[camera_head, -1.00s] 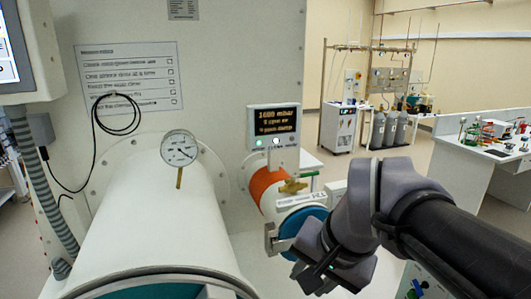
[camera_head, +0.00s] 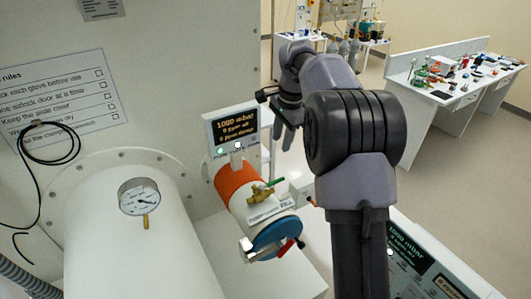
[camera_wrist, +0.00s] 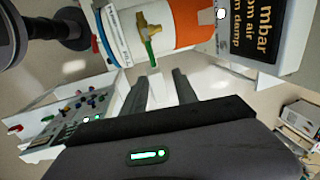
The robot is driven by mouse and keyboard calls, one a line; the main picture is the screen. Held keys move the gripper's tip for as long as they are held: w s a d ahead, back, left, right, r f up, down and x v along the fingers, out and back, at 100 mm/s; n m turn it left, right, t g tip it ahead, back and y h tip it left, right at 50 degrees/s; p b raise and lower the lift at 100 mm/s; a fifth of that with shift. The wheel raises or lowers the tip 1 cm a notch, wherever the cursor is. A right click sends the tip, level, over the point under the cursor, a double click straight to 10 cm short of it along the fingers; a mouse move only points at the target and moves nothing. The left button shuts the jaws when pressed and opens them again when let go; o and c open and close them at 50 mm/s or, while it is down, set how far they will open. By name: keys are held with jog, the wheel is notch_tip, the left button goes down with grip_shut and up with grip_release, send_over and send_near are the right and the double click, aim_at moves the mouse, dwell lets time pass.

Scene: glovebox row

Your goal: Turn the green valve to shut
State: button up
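The green valve is a small brass body (camera_head: 261,192) with a green lever (camera_head: 276,181), on top of a short white-and-orange cylinder. In the head view the lever points up and to the right. In the wrist view the brass body (camera_wrist: 148,23) is at the top and the green lever (camera_wrist: 150,53) points down toward my fingers. My gripper (camera_head: 286,140) hangs above and behind the valve in the head view. In the wrist view my gripper (camera_wrist: 166,73) is open, its fingers apart with nothing between them. The lever is just beyond the fingertips, not visibly touched.
The cylinder has an orange band (camera_head: 237,183) and a blue end door (camera_head: 276,233) with a red-tipped handle. A pressure display (camera_head: 236,129) stands behind it. A large white cylinder (camera_head: 130,245) with a gauge (camera_head: 139,196) is at left. A bench (camera_head: 430,100) stands at back right.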

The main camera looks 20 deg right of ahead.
jog(key=s, duration=0.3)
send_near(278, 180)
jog(key=f, duration=0.2)
jog(key=w+f, duration=0.1)
jog(key=f, duration=0.2)
jog(key=f+p, duration=0.1)
jog(key=f, duration=0.2)
jog(key=shift+w+a, duration=0.3)
jog(key=shift+w, duration=0.1)
jog(key=shift+s+r, duration=0.1)
jog(key=shift+s, duration=0.15)
jog(key=shift+c, duration=0.4)
jog(key=shift+w, duration=0.1)
grip_shut()
